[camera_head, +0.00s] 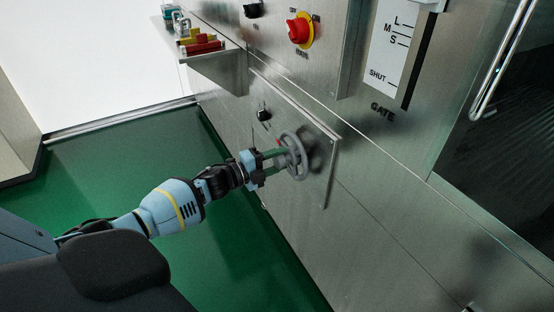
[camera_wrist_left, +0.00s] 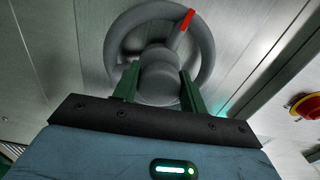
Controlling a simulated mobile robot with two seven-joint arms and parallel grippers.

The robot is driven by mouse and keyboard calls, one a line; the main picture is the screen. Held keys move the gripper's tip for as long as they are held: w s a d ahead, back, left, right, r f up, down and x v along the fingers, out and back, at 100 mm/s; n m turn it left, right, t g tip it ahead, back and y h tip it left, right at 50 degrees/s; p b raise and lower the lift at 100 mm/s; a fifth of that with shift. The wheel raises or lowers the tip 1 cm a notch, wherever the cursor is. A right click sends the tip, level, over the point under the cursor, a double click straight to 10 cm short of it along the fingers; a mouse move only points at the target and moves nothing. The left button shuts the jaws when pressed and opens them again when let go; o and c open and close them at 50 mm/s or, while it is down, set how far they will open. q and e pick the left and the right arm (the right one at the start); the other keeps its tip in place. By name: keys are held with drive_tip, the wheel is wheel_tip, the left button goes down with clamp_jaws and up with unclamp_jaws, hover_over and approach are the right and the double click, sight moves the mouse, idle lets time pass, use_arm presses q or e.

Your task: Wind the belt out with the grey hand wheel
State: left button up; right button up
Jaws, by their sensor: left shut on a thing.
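The grey hand wheel (camera_head: 298,146) sits on a panel on the steel machine front, with a red mark near its rim. In the left wrist view the wheel (camera_wrist_left: 117,30) fills the top middle, its red mark at the upper right. My left gripper (camera_head: 281,158) is at the wheel, its green fingers on either side of the round central hub (camera_wrist_left: 160,75) and shut on it. Whether both fingers press evenly is hard to see. My right gripper is not in view. I cannot make out the belt.
A small black knob (camera_head: 263,114) is on the same panel, left of the wheel. Above are a red rotary switch (camera_head: 299,29) and a gate scale (camera_head: 392,50). A shelf (camera_head: 218,68) with coloured items juts out at upper left. Green floor (camera_head: 110,180) lies clear at left.

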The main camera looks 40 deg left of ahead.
sight(275, 161)
use_arm(q)
drive_tip(key=shift+d, duration=0.1)
drive_tip(key=o, duration=1.4)
drive_tip(key=shift+c, duration=0.2)
drive_tip(key=v, duration=0.6)
drive_tip(key=shift+p, duration=0.35)
drive_tip(key=shift+v, duration=0.9)
